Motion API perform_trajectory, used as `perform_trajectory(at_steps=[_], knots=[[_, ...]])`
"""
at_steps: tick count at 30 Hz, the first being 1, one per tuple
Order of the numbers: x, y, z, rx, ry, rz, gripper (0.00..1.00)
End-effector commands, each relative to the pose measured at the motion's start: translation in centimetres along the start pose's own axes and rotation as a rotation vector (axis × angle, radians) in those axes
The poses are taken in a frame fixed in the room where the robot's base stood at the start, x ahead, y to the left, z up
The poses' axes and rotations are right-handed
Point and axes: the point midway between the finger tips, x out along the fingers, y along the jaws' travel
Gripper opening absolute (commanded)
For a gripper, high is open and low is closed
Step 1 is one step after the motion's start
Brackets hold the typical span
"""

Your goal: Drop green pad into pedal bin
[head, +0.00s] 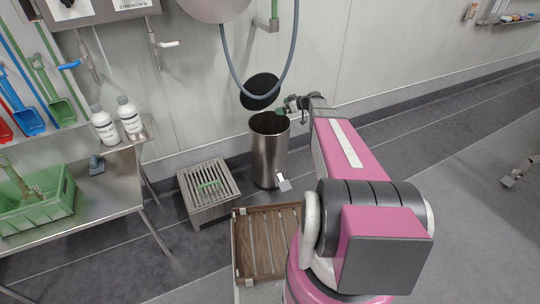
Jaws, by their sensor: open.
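The pedal bin (268,153) is a steel cylinder standing on the floor by the wall. Its black lid (260,91) is raised against the wall, and the dark mouth shows. My gripper (284,108) is over the right back part of the bin's mouth, with the arm reaching in from the right. The jaws are small here and are open. A small green piece (280,112), which looks like the green pad, shows at the fingertips above the bin's rim. I cannot tell whether it touches a finger. The inside of the bin is hidden in shadow.
A grated metal step (196,212) with a thin green object (207,184) on it stands left of the bin. A wooden slatted crate (245,262) lies in front. A hose (290,62) hangs above the bin.

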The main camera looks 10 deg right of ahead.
Motion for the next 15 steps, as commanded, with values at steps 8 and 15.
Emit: perform_trajectory(at_steps=[8,15], knots=[[-3.6,-0.1,0.0,0.001,0.000,0.000,1.00],[-4.0,0.0,0.0,0.000,0.000,-0.001,1.00]])
